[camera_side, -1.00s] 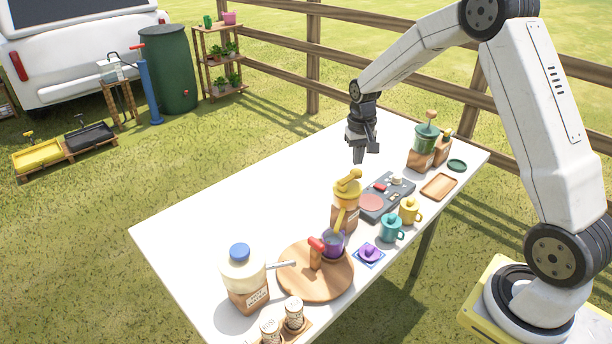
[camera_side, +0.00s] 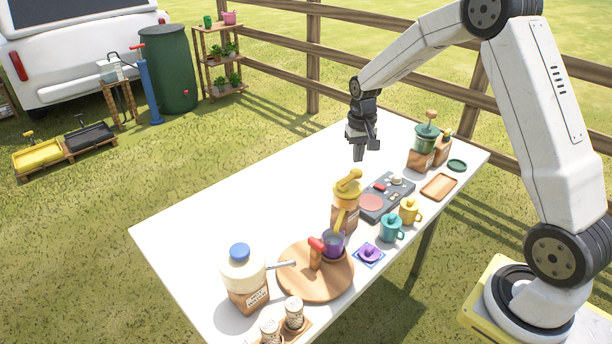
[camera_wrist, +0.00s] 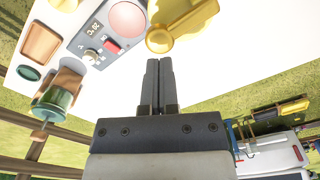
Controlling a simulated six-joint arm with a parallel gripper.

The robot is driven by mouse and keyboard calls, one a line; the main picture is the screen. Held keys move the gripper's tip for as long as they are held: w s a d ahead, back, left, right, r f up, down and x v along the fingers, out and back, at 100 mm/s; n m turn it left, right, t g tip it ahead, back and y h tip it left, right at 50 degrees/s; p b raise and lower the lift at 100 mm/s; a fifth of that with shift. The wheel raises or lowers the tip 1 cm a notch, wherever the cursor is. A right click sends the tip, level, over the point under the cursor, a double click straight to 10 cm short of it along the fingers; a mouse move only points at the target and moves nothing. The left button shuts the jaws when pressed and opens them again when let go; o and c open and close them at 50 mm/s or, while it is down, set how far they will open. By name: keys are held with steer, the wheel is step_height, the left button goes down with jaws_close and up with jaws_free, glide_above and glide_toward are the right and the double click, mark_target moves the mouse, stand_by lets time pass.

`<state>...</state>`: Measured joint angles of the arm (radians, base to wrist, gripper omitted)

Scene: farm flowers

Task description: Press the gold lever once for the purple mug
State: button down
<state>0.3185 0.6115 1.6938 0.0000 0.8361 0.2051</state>
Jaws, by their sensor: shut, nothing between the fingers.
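The gold lever (camera_side: 349,181) tops a gold-headed dispenser (camera_side: 345,217) with a wooden base, near the middle of the table. The gold head also shows at the top of the wrist view (camera_wrist: 182,24). The purple mug (camera_side: 333,244) stands on a round wooden board (camera_side: 322,282), right under the gold spout. My gripper (camera_side: 359,157) is shut and empty, pointing down above the table behind the dispenser, apart from the lever. The closed fingers show in the wrist view (camera_wrist: 158,66), below the gold head in the picture.
A grey hot plate (camera_side: 390,194) lies right of the dispenser. A blue-capped jar (camera_side: 244,277) is at front left. The back left of the white table (camera_side: 230,205) is clear.

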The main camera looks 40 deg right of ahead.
steer(key=shift+r, duration=2.7)
steer(key=s+a+f+n+t, duration=0.2)
steer(key=s+a+n, duration=0.4)
steer(key=s+a, duration=0.9)
steer(key=shift+s+f+t, duration=0.3)
steer(key=shift+s+f, duration=0.6)
steer(key=shift+s, duration=0.3)
